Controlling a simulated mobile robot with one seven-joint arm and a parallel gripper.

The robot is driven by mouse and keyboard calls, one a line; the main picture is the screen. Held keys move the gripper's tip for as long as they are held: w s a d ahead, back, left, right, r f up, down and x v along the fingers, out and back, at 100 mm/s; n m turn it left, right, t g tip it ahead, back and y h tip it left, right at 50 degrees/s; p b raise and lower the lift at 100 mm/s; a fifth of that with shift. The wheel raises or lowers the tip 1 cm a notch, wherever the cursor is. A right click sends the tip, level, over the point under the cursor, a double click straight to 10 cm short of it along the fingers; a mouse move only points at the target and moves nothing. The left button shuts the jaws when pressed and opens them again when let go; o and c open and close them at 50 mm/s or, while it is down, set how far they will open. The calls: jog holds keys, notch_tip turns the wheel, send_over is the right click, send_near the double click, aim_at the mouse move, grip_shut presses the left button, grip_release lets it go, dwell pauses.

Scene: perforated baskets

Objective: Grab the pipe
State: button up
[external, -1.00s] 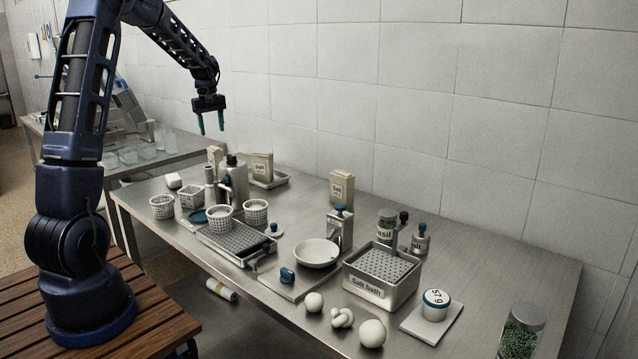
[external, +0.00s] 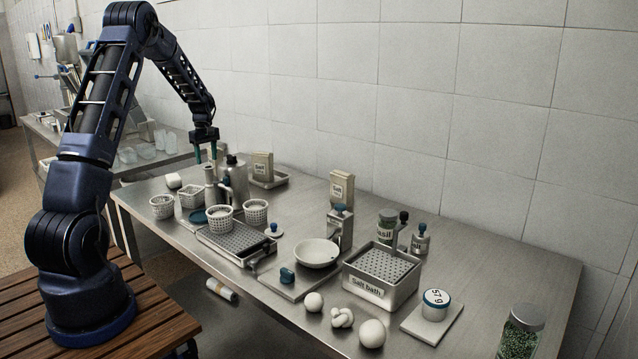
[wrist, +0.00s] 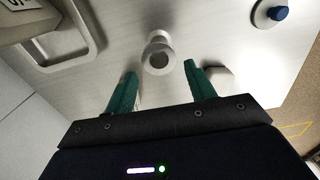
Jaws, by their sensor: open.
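A light grey upright pipe (external: 209,179) with a ring-like top stands at the far left of the steel table, beside a dark-topped bottle. In the wrist view the pipe (wrist: 158,55) is seen from above, slightly past the fingertips and about midway between them. My gripper (external: 205,157) points down with its green fingers apart, just above the pipe's top in the external view. In the wrist view my gripper (wrist: 160,78) is open and empty. Whether the fingertips reach below the pipe's rim cannot be told.
The grey bottle (external: 236,180) stands close to the pipe's right. White perforated baskets (external: 162,207) stand in front, with a white block (external: 174,181) to the left. A tray (external: 278,180) with a salt box (external: 262,165) is behind. The tiled wall bounds the back.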

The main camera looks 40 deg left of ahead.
aim_at(208, 167)
jog(key=shift+d+f, duration=0.15)
jog(key=shift+f, duration=1.25)
jog(key=shift+d+f, duration=0.1)
jog(key=shift+f, duration=1.3)
jog(key=c, duration=0.8)
jog(key=shift+r, duration=0.15)
